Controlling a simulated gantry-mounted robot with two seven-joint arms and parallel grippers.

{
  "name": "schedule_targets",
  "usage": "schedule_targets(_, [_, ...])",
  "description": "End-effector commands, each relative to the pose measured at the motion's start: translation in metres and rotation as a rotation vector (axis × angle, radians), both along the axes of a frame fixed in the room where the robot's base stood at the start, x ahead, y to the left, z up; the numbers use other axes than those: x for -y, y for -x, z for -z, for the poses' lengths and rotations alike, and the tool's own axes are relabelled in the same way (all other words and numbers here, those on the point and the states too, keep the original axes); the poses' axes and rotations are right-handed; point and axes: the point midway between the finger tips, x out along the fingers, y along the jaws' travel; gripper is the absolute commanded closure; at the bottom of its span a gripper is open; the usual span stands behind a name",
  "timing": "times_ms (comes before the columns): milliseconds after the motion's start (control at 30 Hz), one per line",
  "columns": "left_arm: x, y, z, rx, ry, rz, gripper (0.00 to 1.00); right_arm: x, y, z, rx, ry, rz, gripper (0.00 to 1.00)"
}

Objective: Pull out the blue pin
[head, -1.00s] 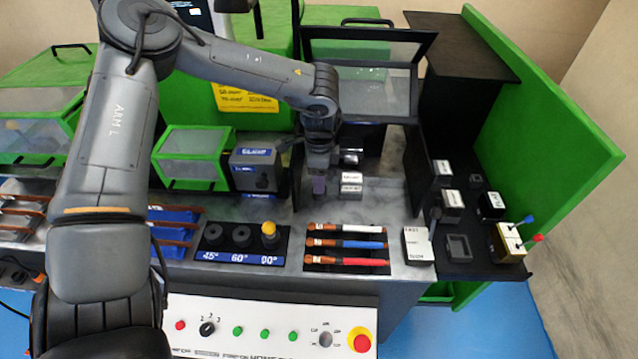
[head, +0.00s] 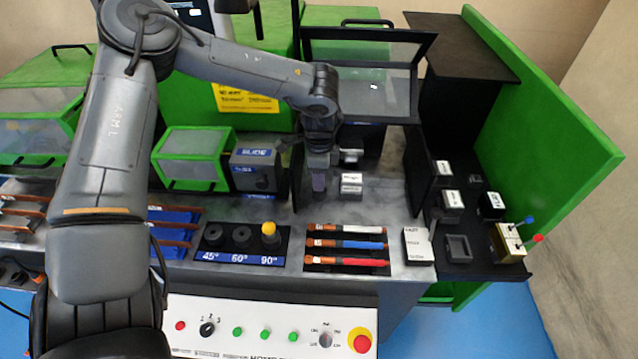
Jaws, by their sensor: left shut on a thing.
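My left gripper (head: 318,184) is shut at the work area, just left of the small labelled grey blocks (head: 351,184). What it holds is too small and too covered by the fingers to make out. A pin with a blue knob (head: 529,220) stands tilted in a gold block (head: 507,241) at the far right, beside a red-knobbed pin (head: 538,239). The left gripper is well to the left of that block and apart from it. A blue marker-like rod (head: 358,244) lies in the black rack between a white one and a red one. My right gripper is not in view.
A raised clear cover (head: 372,78) stands behind the gripper. A black tray (head: 264,241) with angle labels and a yellow-topped piece lies at front left. The control panel (head: 265,325) is at the front. A green wall (head: 545,100) bounds the right side.

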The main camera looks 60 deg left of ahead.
Motion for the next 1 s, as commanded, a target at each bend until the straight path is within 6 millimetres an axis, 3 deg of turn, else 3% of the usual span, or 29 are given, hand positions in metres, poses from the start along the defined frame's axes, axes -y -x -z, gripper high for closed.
schedule_targets(1000, [0.000,-0.001,-0.032,0.002,0.000,0.000,1.00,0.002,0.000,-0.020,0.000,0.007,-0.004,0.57])
